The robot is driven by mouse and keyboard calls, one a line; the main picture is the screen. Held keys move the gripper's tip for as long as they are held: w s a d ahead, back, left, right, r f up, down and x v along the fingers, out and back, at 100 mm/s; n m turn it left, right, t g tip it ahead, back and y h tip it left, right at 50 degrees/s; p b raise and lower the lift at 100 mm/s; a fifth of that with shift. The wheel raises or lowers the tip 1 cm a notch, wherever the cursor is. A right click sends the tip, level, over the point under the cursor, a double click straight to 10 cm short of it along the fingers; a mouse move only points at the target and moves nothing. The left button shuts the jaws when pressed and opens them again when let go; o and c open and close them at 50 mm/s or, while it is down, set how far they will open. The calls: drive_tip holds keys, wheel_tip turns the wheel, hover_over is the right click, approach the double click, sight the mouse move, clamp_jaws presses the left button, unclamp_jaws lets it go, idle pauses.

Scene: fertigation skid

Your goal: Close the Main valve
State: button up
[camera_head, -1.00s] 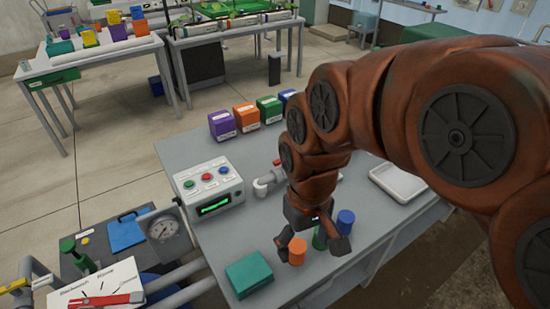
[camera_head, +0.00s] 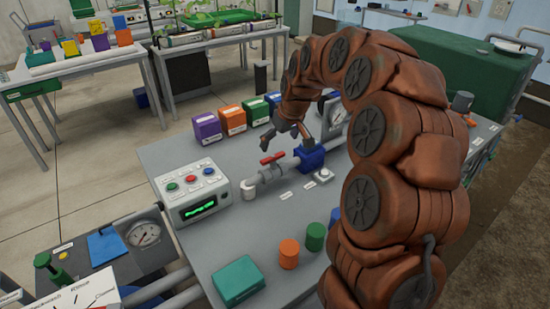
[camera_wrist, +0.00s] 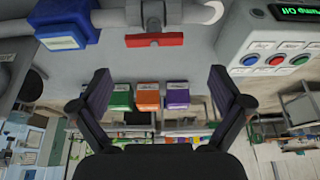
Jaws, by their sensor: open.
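A red valve handle (camera_head: 272,158) sits on a pale pipe (camera_head: 268,173) on the grey bench; no label naming it Main is readable. Its bar lies roughly along the pipe. The red handle (camera_wrist: 155,40) also shows at the top of the wrist view, beyond my fingertips. My gripper (camera_head: 288,137) is open and empty, above and a little behind the handle, apart from it. In the wrist view my gripper (camera_wrist: 160,80) has its two dark fingers spread wide, with nothing between them.
A blue block (camera_head: 311,157) joins the pipe right of the handle. A control box (camera_head: 198,190) with coloured buttons stands left. Purple (camera_head: 206,129), orange and green boxes line the back edge. Orange (camera_head: 289,253) and green cylinders stand in front, beside a teal box (camera_head: 238,280).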

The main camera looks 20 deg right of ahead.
sight(274, 157)
drive_tip(key=shift+d+p+x, duration=0.2)
drive_tip(key=shift+p+x, duration=0.3)
drive_tip(key=shift+x, duration=1.6)
drive_tip(key=shift+d+p+x, duration=0.15)
drive_tip(key=shift+p+x, duration=0.3)
drive_tip(key=shift+x, duration=1.65)
drive_tip(key=shift+w+r, duration=0.1)
drive_tip(key=shift+w, duration=0.1)
drive_tip(key=c, duration=1.1)
